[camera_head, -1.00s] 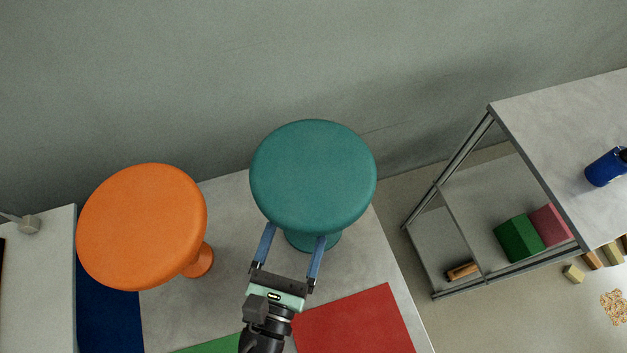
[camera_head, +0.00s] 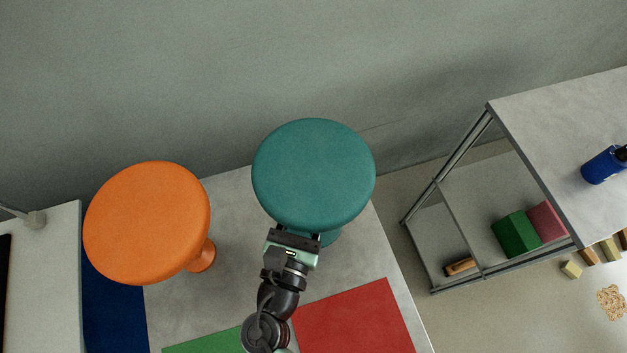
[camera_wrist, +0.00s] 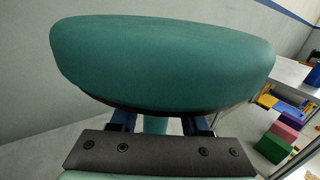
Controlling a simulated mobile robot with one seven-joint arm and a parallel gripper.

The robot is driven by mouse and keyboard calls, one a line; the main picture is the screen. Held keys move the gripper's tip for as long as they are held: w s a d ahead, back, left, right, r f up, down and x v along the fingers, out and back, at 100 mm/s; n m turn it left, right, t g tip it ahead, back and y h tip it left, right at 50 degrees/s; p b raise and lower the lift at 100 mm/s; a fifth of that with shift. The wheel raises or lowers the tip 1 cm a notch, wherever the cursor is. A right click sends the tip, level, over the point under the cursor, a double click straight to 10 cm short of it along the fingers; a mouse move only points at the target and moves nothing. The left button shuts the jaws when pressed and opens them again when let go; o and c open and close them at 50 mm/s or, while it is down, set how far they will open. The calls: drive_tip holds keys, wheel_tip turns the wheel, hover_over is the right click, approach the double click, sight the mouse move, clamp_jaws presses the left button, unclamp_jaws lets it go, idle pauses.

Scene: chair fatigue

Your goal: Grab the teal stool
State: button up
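The teal stool (camera_head: 314,172) stands on the light grey surface, its wide round seat above a narrow stem. In the wrist view its seat (camera_wrist: 165,60) fills the upper middle. My gripper (camera_head: 293,242) is at the stool's near side, with its fingers reaching under the seat. In the wrist view my gripper's blue fingers (camera_wrist: 159,123) are apart, one on each side of the teal stem, with visible gaps. The fingertips are hidden under the seat.
An orange stool (camera_head: 147,222) stands to the left. Red (camera_head: 355,322), green (camera_head: 205,342) and blue (camera_head: 113,315) patches lie on the surface. A shelf table (camera_head: 560,125) at the right holds a blue bottle (camera_head: 602,167) and coloured blocks below. A wall rises behind.

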clamp_jaws()
idle(0.3)
idle(0.6)
drive_tip(key=shift+w+r, duration=0.1)
drive_tip(key=shift+r, duration=0.2)
